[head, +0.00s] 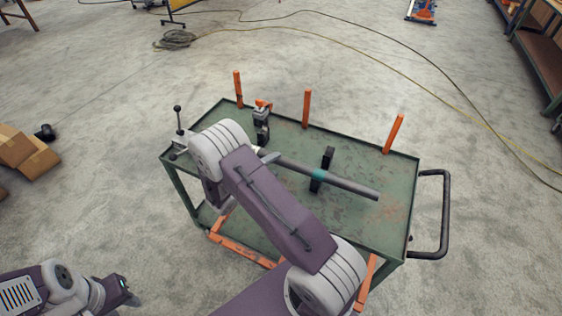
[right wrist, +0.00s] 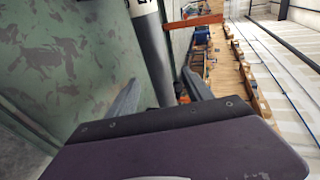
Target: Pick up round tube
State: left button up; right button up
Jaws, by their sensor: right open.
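The round tube (head: 350,184) is a grey pipe with a teal band near its middle. It lies slanted above the green cart top, at a black support. Its left end is hidden by my right gripper and arm. My right gripper (head: 268,157) is at the tube's left part, mostly hidden behind my own wrist. In the right wrist view the tube (right wrist: 155,58) runs between the two open fingers (right wrist: 160,95); I see no clear contact. Part of my left arm shows at the lower left; its finger opening cannot be made out.
The green cart (head: 392,220) has orange posts (head: 306,108) along its far edge and a black handle (head: 445,215) at the right. An orange and grey clamp (head: 262,122) stands behind the tube. A lever device (head: 179,130) sits at the left corner. Cardboard boxes (head: 25,152) lie at left.

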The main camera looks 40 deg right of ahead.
aim_at(278, 162)
jog(key=x, duration=0.4)
jog(key=shift+f, duration=0.1)
jog(key=shift+a, duration=0.15)
grip_shut()
dwell(1.0)
